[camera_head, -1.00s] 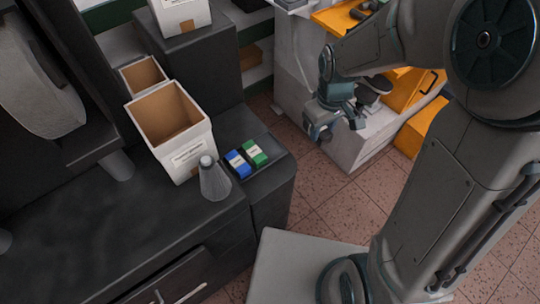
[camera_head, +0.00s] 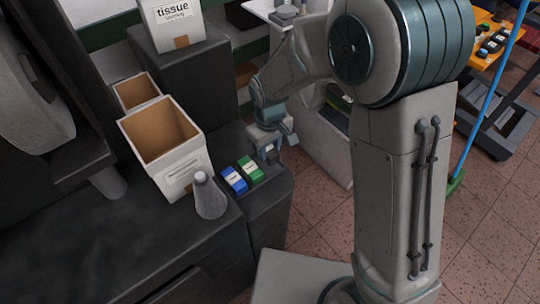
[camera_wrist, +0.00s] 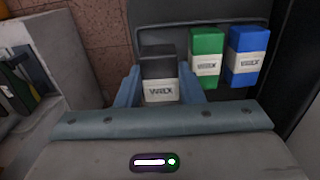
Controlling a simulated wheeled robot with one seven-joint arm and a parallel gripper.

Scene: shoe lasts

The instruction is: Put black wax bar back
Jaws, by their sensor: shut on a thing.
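The black wax bar (camera_wrist: 159,78), with a white "WAX" label, is between the fingers of my gripper (camera_wrist: 160,90) in the wrist view. My gripper is shut on it. In the head view my gripper (camera_head: 268,148) is over the small dark ledge, just beyond the green bar; the black bar is hard to make out there. The green wax bar (camera_wrist: 207,56) and the blue wax bar (camera_wrist: 247,55) lie side by side on the ledge, to the right of the black bar in the wrist view. I cannot tell whether the black bar touches the ledge.
A grey conical bottle (camera_head: 209,196) and an open white box (camera_head: 165,145) stand left of the blue bar. A tissue box (camera_head: 172,22) stands on a dark block behind. The dark ledge (camera_head: 271,186) ends at the tiled floor on the right.

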